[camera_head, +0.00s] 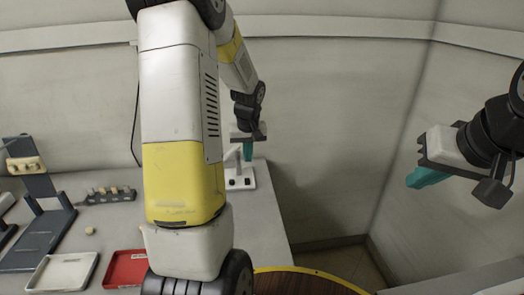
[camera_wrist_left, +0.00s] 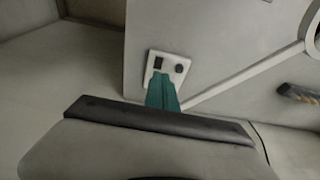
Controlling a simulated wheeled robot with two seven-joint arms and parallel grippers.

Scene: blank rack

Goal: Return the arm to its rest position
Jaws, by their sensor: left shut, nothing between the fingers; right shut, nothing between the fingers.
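My left arm rises large in the middle of the head view and bends over toward the back. My left gripper (camera_head: 247,151) points down with teal fingers above the right part of the grey table. In the left wrist view its teal fingers (camera_wrist_left: 161,92) are together with nothing between them. My right gripper (camera_head: 427,177) is at the right of the head view, held off the table near the right wall. Its teal fingers are shut and empty, pointing left and down.
A white device with dark knobs (camera_head: 240,179) stands below my left gripper; it also shows in the left wrist view (camera_wrist_left: 167,66). On the grey table (camera_head: 105,217) are a red tray (camera_head: 125,269), a white tray (camera_head: 62,274), a dark rack (camera_head: 110,195) and a dark stand (camera_head: 45,225).

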